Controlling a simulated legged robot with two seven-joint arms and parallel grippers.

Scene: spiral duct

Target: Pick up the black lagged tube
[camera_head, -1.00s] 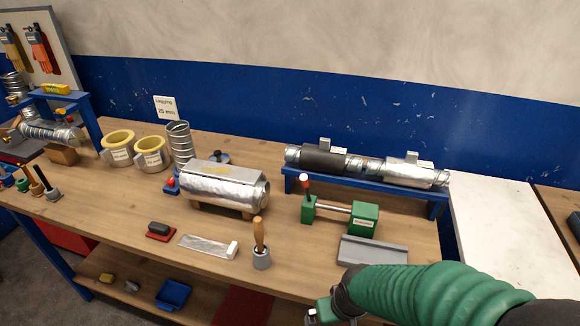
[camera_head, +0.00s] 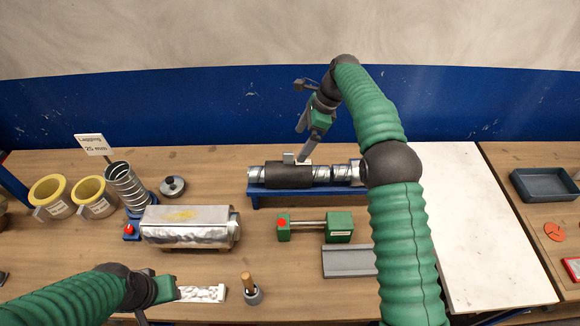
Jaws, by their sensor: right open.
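The black lagged tube (camera_head: 275,178) lies along the left part of a low blue rack (camera_head: 285,197) at the back of the bench. A small grey tab (camera_head: 289,159) stands on its top. My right gripper (camera_head: 306,149) is open and points down just above the tube, close to the right of the tab. I cannot tell whether its fingers touch the tube or tab. My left gripper (camera_head: 160,291) is low at the left, over the bench front by a silver-white strip (camera_head: 202,293); its jaws are unclear.
Bare silver tube (camera_head: 340,174) continues to the right on the rack, partly behind my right arm. In front are a green clamp (camera_head: 340,226), a grey channel (camera_head: 348,262) and a silver lagged cylinder (camera_head: 188,228). A white slab (camera_head: 470,220) to the right is clear.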

